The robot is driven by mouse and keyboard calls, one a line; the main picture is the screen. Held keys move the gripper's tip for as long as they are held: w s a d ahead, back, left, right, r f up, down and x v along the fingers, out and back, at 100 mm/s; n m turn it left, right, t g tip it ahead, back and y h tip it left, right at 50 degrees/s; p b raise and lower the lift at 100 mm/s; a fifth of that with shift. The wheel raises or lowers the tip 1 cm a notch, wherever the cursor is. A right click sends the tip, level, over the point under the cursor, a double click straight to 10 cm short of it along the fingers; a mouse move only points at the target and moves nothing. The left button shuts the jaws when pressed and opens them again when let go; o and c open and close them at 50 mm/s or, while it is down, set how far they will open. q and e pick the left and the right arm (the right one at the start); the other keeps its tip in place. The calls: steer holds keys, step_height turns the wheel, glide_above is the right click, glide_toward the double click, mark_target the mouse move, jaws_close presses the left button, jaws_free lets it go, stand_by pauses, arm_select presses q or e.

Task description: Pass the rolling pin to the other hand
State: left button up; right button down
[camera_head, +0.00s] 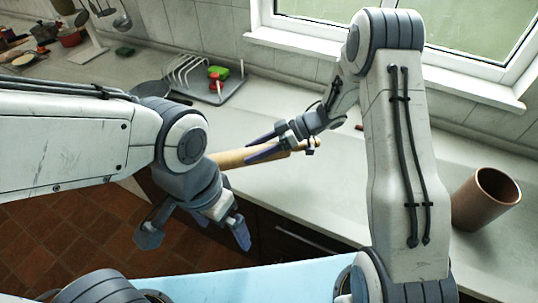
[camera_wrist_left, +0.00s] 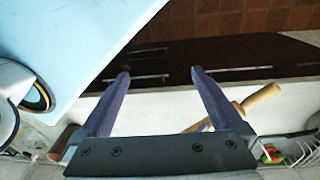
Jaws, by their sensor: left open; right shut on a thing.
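The wooden rolling pin (camera_head: 238,158) is held above the front of the counter in the head view, its left end partly hidden behind my left arm. My right gripper (camera_head: 283,147) is shut on it near its right end. My left gripper (camera_head: 196,236) is open and empty, lower and nearer, pointing down in front of the counter edge.
A brown cup (camera_head: 486,199) stands on the counter at the right. A dish rack (camera_head: 203,80) with red and green things stands at the back, next to a dark pan (camera_head: 150,89). The middle counter (camera_head: 310,190) is clear. Dark cabinets are below.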

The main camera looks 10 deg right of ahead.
arm_select(q)
steer(key=w+d+f+m+t+h, duration=0.1)
steer(key=w+d+m+t+h, duration=0.1)
steer(key=w+d+m, duration=0.3)
steer(key=w+d+f+t+h, duration=0.1)
steer(key=w+d+t+h, duration=0.15)
steer(key=d, duration=0.55)
steer(key=m+t+y, duration=0.4)
steer(key=t+y, duration=0.1)
steer(key=y, duration=0.1)
glide_toward(234, 159)
steer(key=d, duration=0.4)
steer(key=shift+h, duration=0.35)
steer(key=x, duration=1.1)
steer(key=shift+f, duration=0.1)
jaws_close()
jaws_free()
